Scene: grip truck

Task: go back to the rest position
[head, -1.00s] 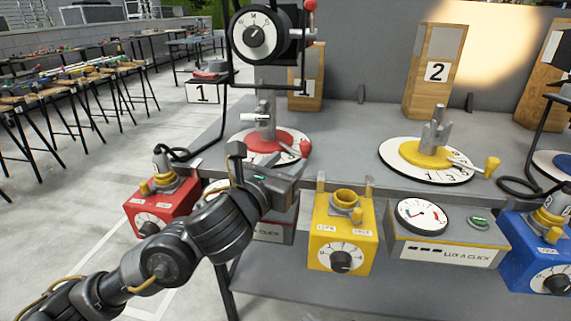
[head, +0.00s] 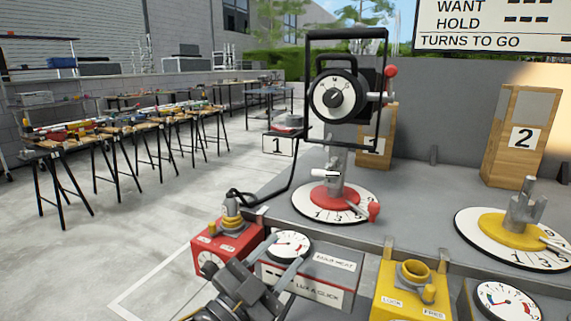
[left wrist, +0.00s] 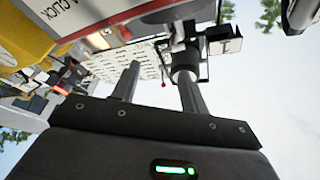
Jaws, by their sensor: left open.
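My left gripper (head: 256,272) is low in the head view, in front of the red box (head: 226,247) and the grey LUX A CLICK meter box (head: 308,272). Its two fingers stand apart with nothing held between them. In the left wrist view the gripper (left wrist: 157,68) also shows two separate fingers, with the stand and its gear behind them. I cannot tell whether it touches the boxes. My right gripper is in neither view.
A lamp (head: 337,93) in a black frame rises over the red dial (head: 335,196) on the bench. A yellow box (head: 412,290) and yellow dial (head: 510,229) are to the right. Trestle tables (head: 100,134) stand at the left back. The floor (head: 130,225) at left is clear.

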